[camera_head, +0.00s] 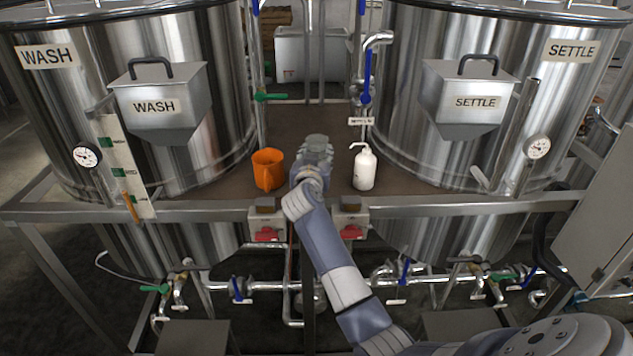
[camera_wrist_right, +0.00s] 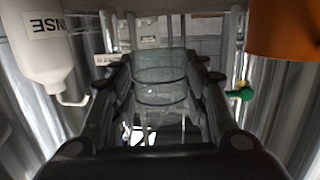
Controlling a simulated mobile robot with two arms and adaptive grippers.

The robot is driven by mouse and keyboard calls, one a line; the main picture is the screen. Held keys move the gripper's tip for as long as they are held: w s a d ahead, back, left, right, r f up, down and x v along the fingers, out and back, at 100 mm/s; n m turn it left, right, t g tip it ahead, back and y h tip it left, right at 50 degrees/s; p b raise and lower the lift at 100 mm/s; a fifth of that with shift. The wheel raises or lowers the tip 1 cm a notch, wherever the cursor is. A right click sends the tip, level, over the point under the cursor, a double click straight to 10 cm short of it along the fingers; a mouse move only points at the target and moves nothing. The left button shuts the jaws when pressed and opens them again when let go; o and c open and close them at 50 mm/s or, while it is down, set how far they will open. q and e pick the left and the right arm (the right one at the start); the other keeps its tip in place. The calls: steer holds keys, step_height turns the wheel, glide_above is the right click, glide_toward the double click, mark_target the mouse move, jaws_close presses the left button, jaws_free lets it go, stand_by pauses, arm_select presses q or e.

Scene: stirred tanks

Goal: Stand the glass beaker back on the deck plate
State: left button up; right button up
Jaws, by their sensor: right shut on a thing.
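The clear glass beaker (camera_head: 317,141) is at the end of my right arm, over the brown deck plate (camera_head: 290,120) between the two tanks. My right gripper (camera_head: 315,152) is shut on it. In the right wrist view the beaker (camera_wrist_right: 160,75) sits between the two dark fingers (camera_wrist_right: 160,92), and I see through its wall. The gripper and wrist hide its lower part in the head view, so I cannot tell whether its base touches the plate. My left gripper is not in view.
An orange jug (camera_head: 267,170) stands left of my gripper and a white wash bottle (camera_head: 364,167) stands right, both close. The WASH tank (camera_head: 215,100) and SETTLE tank (camera_head: 405,100) flank the plate. Pipes with blue-handled valves (camera_head: 367,75) rise behind. A metal rail (camera_head: 420,208) runs along the front.

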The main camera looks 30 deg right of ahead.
step_height(320, 180, down, 7)
steer(key=shift+f+b, duration=0.15)
steer(key=shift+b, duration=0.35)
steer(key=shift+f, duration=0.1)
steer(key=o, duration=1.1)
steer(key=v, duration=1.2)
